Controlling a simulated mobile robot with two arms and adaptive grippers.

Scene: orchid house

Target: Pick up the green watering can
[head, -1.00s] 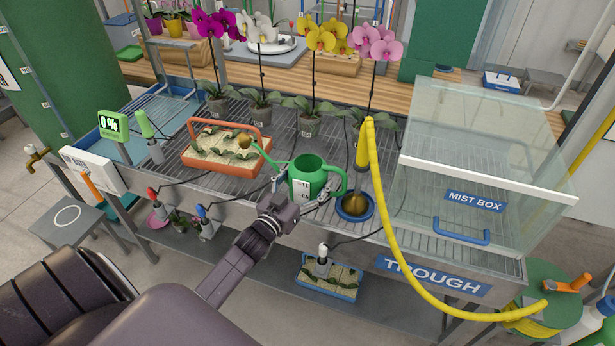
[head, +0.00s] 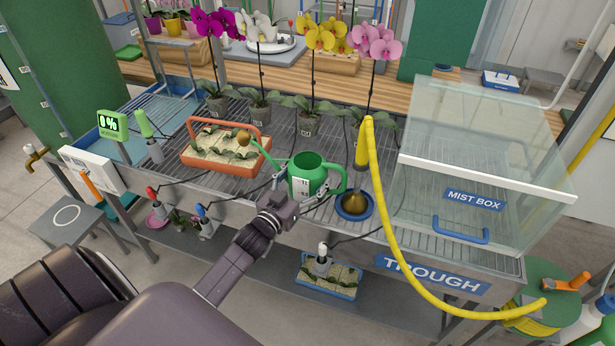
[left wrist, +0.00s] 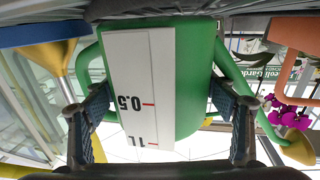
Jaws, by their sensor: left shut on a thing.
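The green watering can (head: 318,175) is upright at the front of the slatted trough bench, its spout pointing left to a brass rose (head: 243,138) and its handle on the right. My left gripper (head: 303,197) is shut around the can's body from the front. In the left wrist view the can (left wrist: 195,75) lies between my two fingers (left wrist: 160,112), with a white scale marked 0.5 and 1L facing me. Its base is partly hidden by the gripper; I cannot tell whether it touches the slats. My right gripper is not in view.
A yellow hose (head: 385,230) hangs over the front edge. An orange planter basket (head: 216,158) stands left. The glass mist box (head: 490,160) is at right; potted orchids (head: 308,122) stand behind.

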